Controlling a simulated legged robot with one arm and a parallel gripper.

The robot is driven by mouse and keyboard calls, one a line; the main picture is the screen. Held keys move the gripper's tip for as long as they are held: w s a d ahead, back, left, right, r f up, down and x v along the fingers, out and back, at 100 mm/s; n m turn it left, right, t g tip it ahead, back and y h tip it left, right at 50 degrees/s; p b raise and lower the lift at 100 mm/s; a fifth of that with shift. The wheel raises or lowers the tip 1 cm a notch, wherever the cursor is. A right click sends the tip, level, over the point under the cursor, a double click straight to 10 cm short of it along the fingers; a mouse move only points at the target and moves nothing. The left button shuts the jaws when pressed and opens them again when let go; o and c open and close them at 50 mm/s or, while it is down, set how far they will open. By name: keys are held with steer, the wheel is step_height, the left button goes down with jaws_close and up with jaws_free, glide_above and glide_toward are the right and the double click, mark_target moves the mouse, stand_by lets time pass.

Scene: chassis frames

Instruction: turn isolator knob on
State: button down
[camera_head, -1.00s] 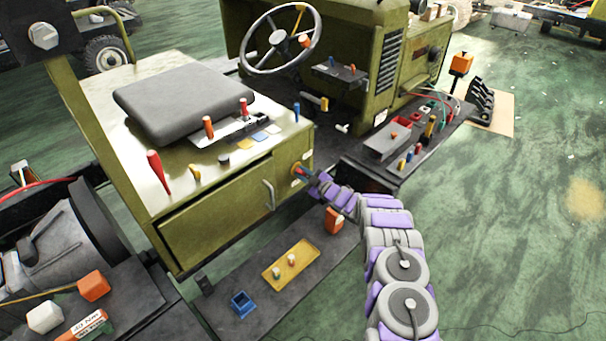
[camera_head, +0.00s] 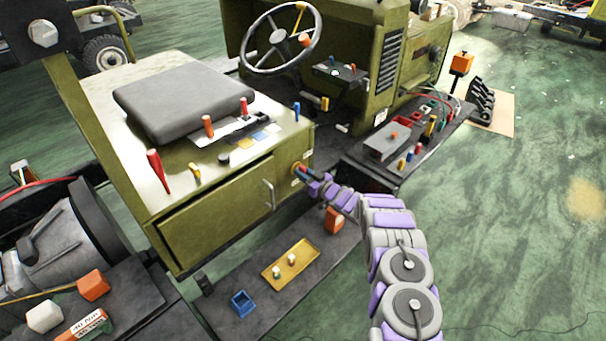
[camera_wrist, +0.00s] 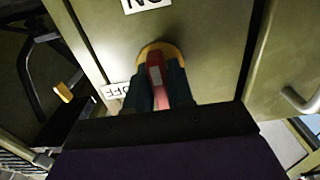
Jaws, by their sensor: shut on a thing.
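The isolator knob (camera_wrist: 155,75) has a red grip on a round yellow base, set in the olive panel of the vehicle. It also shows in the head view as a small orange-red spot (camera_head: 296,169) at the cabinet's right end, partly covered. My gripper (camera_wrist: 156,80) is shut on the red grip, with one dark finger on each side. In the head view my gripper (camera_head: 304,173) touches that end panel. In the wrist view, an ON label (camera_wrist: 147,4) lies above the knob and an OFF label (camera_wrist: 116,90) lies to its left, both upside down.
A cabinet door handle (camera_head: 268,194) is left of my gripper in the head view. Below is a dark step with a yellow tray (camera_head: 305,252) and a blue box (camera_head: 242,303). A grey box (camera_head: 388,146) stands at right. The green floor at right is mostly open.

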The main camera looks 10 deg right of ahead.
steer(key=shift+f, duration=0.1)
stand_by(0.3)
steer(key=c, duration=1.2)
jaws_free()
steer(key=shift+w, duration=0.1)
steer(key=shift+o, duration=0.6)
steer(key=p+v, duration=0.2)
steer(key=v, duration=1.5)
steer(key=shift+d, duration=0.2)
